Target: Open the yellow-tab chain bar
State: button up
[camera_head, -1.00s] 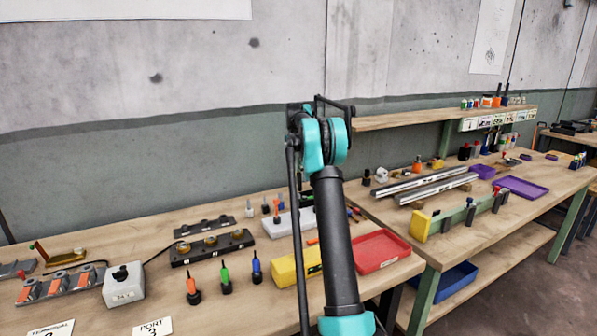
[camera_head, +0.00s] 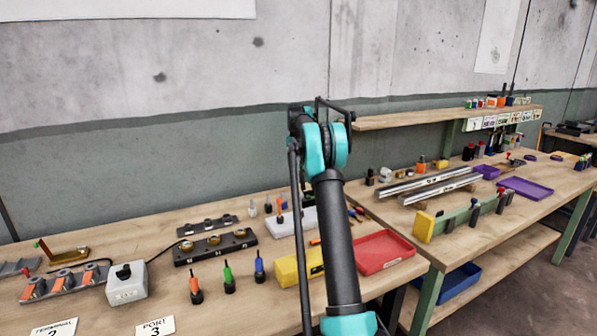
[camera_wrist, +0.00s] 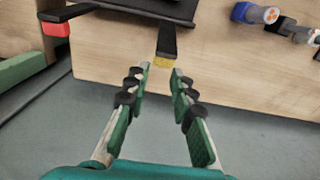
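In the wrist view, a dark bar (camera_wrist: 167,40) with a yellow tab (camera_wrist: 163,62) at its near end sticks out from a dark device (camera_wrist: 150,8) over the wooden table edge. My gripper (camera_wrist: 161,70) is open and empty. Its two green fingers with black pads point at the yellow tab, which lies just beyond and between the fingertips; contact cannot be told. A second dark bar (camera_wrist: 68,13) with a red tab (camera_wrist: 56,29) sticks out to the left. The head view does not show my gripper, and I cannot pick out the tabbed bars there.
A blue cylinder (camera_wrist: 250,13) and other connector-like parts lie at the wrist view's upper right. A green beam (camera_wrist: 22,70) is at the left. Grey floor shows below the table edge. In the head view, a red tray (camera_head: 383,250) and a purple tray (camera_head: 526,187) sit on the benches.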

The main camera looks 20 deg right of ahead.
jog(key=shift+o, duration=1)
jog(key=shift+s+d+r, duration=0.1)
jog(key=shift+s+r, duration=0.05)
jog(key=shift+r, duration=0.15)
notch_tip(320, 180, up, 12)
